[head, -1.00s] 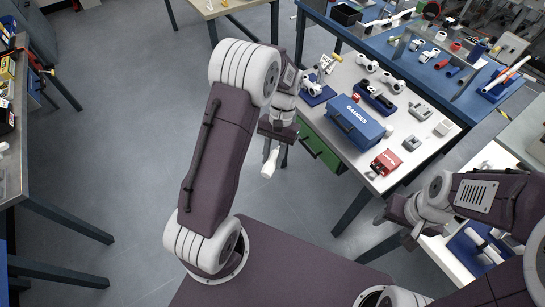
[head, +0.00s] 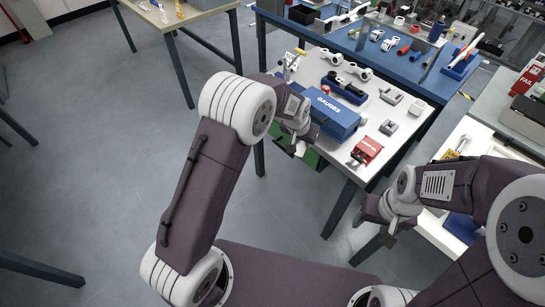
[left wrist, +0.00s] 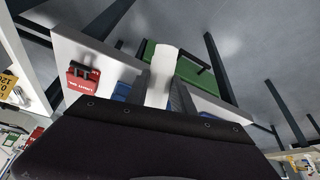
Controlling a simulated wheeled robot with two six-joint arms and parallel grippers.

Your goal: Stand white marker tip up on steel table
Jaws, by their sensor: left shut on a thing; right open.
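My left gripper (head: 294,146) is shut on the white marker, a plain white cylinder. The marker (left wrist: 162,68) sticks out between the dark fingers (left wrist: 163,95) in the left wrist view; its tip cannot be made out. In the head view the marker is mostly hidden by the gripper, which is at the near edge of the white-topped table (head: 405,135). My right gripper (head: 388,238) is open and empty at the lower right. I cannot tell for certain which surface is the steel table; a grey-topped table (head: 492,98) shows at the right.
The white-topped table holds a blue GAUGES box (head: 333,116), a red box (head: 366,151) and several fittings. A green drawer (left wrist: 196,72) is under it. A blue bench (head: 400,45) stands behind, a wooden table (head: 190,12) at upper left. The floor at left is open.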

